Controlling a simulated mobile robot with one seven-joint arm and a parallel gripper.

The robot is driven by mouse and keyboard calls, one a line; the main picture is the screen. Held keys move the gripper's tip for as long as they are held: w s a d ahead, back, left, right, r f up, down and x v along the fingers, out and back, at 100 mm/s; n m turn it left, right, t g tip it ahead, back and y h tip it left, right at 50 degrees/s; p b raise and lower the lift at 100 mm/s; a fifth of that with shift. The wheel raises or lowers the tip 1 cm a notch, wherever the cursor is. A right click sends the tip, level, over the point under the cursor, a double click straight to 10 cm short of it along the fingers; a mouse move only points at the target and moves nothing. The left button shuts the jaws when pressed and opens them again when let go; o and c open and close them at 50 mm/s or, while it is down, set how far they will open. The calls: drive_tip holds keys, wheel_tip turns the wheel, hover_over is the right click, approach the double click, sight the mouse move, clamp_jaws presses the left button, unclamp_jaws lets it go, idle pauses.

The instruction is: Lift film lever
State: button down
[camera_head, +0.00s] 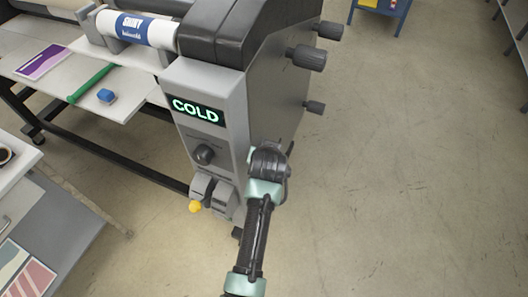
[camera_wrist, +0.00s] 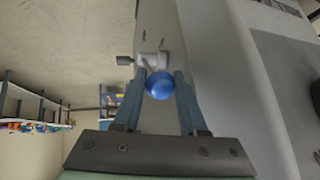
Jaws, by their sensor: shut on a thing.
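The film lever ends in a round blue knob (camera_wrist: 160,86) on a pale grey arm, seen in the wrist view against the side of the machine. My gripper (camera_wrist: 161,79) is shut on this blue knob, one finger on each side. In the head view my wrist (camera_head: 268,172) covers the lever and the fingertips, beside the right side of the laminator's grey control panel. The laminator (camera_head: 225,85) has a lit "COLD" display (camera_head: 197,111).
Below the display are a dark dial (camera_head: 204,154) and a lever with a yellow knob (camera_head: 195,206). Dark knobs (camera_head: 306,57) stick out from the machine's right side. A green-handled tool (camera_head: 91,84) lies on the feed table. Floor at right is clear.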

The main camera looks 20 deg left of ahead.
drive_tip(key=shift+w+r+g+p, duration=0.3)
drive_tip(key=shift+w+r+p, duration=0.05)
drive_tip(key=shift+r, duration=0.05)
drive_tip(key=c, duration=0.8)
unclamp_jaws()
drive_tip(key=shift+o, duration=0.2)
drive_tip(key=b+v, duration=0.2)
drive_tip(key=v, duration=1.1)
drive_tip(key=shift+w, duration=0.15)
